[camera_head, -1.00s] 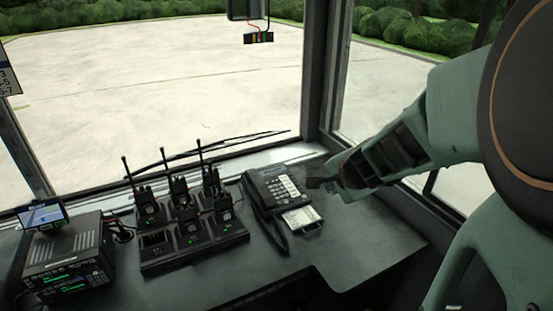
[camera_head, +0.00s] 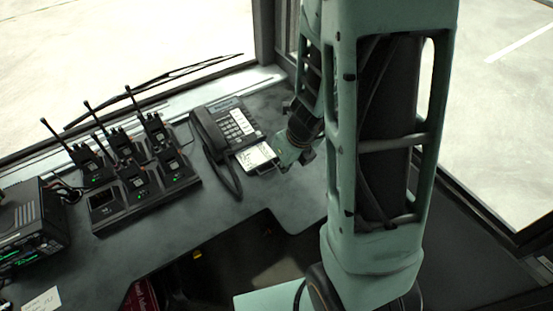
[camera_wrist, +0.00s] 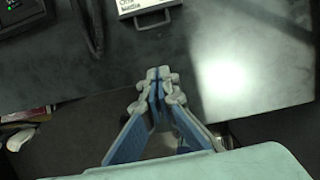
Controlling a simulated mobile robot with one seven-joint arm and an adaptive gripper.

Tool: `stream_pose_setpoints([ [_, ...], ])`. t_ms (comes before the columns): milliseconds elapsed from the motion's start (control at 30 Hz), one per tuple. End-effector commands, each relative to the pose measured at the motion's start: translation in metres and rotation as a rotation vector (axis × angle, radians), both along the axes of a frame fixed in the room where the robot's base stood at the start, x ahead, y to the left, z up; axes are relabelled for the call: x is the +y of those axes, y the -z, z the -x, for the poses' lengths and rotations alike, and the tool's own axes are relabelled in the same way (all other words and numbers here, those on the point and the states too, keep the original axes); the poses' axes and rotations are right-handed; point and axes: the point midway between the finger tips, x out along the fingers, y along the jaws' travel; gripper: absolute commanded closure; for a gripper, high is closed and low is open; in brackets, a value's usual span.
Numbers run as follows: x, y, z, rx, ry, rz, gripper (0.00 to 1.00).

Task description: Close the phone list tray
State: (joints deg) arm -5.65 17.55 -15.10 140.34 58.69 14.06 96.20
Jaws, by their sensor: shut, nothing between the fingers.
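The phone (camera_head: 231,125) sits on the dark desk with its corded handset along its left side. The phone list tray (camera_head: 256,157) sticks out from the phone's front edge, with a white printed card on it. In the wrist view the tray (camera_wrist: 136,6) shows at the top edge, with its small grey handle (camera_wrist: 153,22) toward me; the rest of the phone is mostly out of frame. My gripper (camera_wrist: 157,76) is shut and empty, short of the handle and apart from it. In the head view my gripper (camera_head: 284,163) is just right of the tray, partly hidden by my arm.
A charger (camera_head: 140,185) with several radios stands left of the phone. A console unit (camera_head: 30,225) is at the far left. The desk front has a cut-out edge (camera_head: 265,212) below the phone. The desk right of the tray is bare.

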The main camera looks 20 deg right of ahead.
Motion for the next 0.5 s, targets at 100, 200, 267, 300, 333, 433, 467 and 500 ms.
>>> stream_pose_setpoints([
  [100,0.001,0.009,0.000,0.006,0.011,-0.005,1.00],
  [200,0.002,0.021,-0.003,0.006,0.012,-0.005,1.00],
  [267,0.003,0.030,-0.005,0.006,0.009,-0.005,1.00],
  [300,0.004,0.037,-0.007,0.006,0.009,-0.005,1.00],
  [333,0.003,0.042,-0.009,0.006,0.011,-0.005,1.00],
  [433,0.005,0.060,-0.013,0.006,0.010,-0.004,1.00],
  [467,0.006,0.065,-0.015,0.005,0.010,-0.004,1.00],
  [500,0.006,0.071,-0.017,0.005,0.010,-0.005,1.00],
])
